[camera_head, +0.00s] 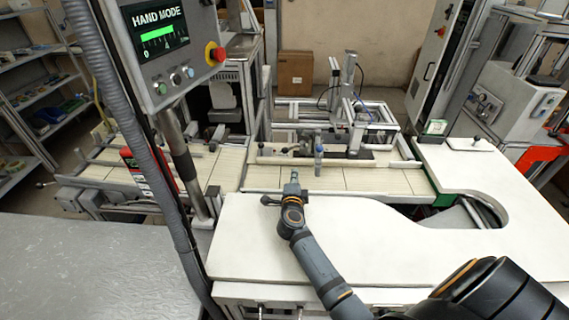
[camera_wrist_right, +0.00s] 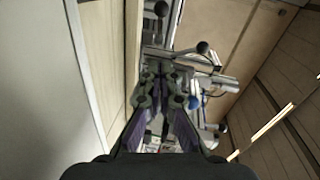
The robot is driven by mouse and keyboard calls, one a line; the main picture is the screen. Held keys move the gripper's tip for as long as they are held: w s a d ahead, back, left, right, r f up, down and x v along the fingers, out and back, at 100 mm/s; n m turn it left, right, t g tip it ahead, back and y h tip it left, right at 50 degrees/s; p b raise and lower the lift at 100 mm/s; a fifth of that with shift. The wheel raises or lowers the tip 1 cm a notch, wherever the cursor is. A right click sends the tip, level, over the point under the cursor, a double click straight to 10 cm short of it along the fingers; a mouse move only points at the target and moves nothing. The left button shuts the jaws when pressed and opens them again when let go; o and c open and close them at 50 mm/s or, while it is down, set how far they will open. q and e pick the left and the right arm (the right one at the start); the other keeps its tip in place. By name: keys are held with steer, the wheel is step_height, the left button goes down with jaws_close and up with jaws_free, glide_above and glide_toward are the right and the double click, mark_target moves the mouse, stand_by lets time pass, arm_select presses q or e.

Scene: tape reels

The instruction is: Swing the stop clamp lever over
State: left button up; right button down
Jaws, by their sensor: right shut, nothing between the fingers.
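A small clamp fixture (camera_head: 300,149) with dark knobs sits on the pale conveyor plates, at the middle of the head view. In the right wrist view, a metal lever rod (camera_wrist_right: 175,52) ends in a black ball knob (camera_wrist_right: 202,47), just beyond the fingers. A second black knob (camera_wrist_right: 161,8) shows at the top edge. I cannot tell for certain which is the stop clamp lever. My right gripper (camera_head: 294,178) is shut and empty, on the near side of the fixture; in the wrist view its fingers (camera_wrist_right: 163,78) partly hide the clamp. My left gripper is not in view.
A grey upright cylinder (camera_head: 318,155) and a metal frame (camera_head: 350,105) stand beside the clamp. A white worktop (camera_head: 400,240) lies in front, mostly clear. A control panel (camera_head: 160,45) reading HAND MODE hangs at upper left on a post.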

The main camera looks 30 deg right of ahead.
steer(key=shift+s+d+r, duration=0.1)
steer(key=shift+d, duration=0.05)
steer(key=b, duration=0.1)
glide_toward(290, 149)
steer(key=d, duration=0.3)
steer(key=shift+d, duration=0.25)
steer(key=w, duration=0.1)
steer(key=w+b, duration=0.1)
steer(key=w+a, duration=0.1)
steer(key=shift+w+f+b, duration=0.3)
steer(key=shift+f+b, duration=0.05)
steer(key=shift+f, duration=0.05)
steer(key=shift+w, duration=0.3)
